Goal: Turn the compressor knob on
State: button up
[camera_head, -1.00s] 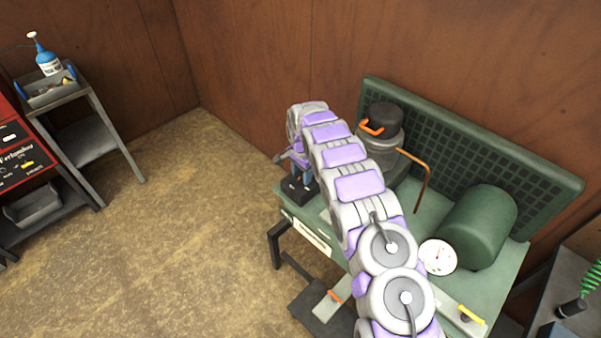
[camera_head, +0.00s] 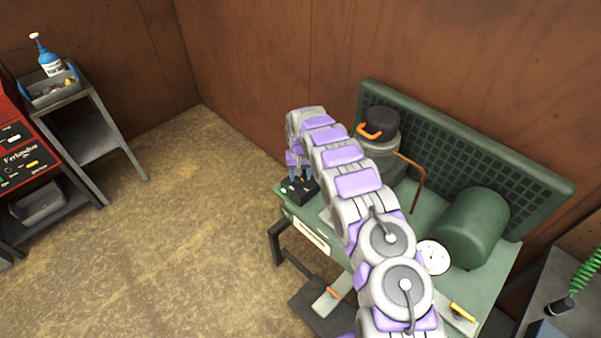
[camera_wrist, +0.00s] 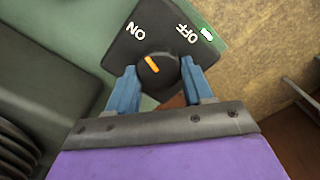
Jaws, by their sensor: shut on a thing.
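The compressor knob (camera_wrist: 157,71) is a round black dial with an orange mark, on a black switch box (camera_wrist: 126,52) labelled ON and OFF. The orange mark points up and left in the wrist view, toward the ON side. My gripper (camera_wrist: 158,68) has its blue fingers on either side of the knob, shut on it. In the head view my gripper (camera_head: 302,176) points down at the switch box (camera_head: 297,194) on the left corner of the green compressor (camera_head: 408,226). There the knob is hidden by the fingers.
A dark-capped motor (camera_head: 379,140), a copper pipe (camera_head: 417,186), a green tank (camera_head: 472,228) and a white gauge (camera_head: 433,257) lie right of my arm. A grey stand (camera_head: 92,132) is at the far left. The floor between is clear.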

jog(key=n, duration=0.2)
jog(key=n+p, duration=0.1)
jog(key=n, duration=0.1)
jog(key=shift+w+a+r, duration=0.15)
jog(key=shift+w+r, duration=0.05)
jog(key=shift+r, duration=0.05)
jog(key=shift+f+n, duration=0.15)
jog(key=shift+n, duration=0.65)
jog(key=shift+s, duration=0.15)
jog(key=shift+f, duration=0.1)
jog(key=o, duration=1)
jog(key=shift+s, duration=0.1)
notch_tip(320, 180, up, 17)
jog(key=shift+r+p, duration=0.1)
jog(key=shift+p, duration=0.45)
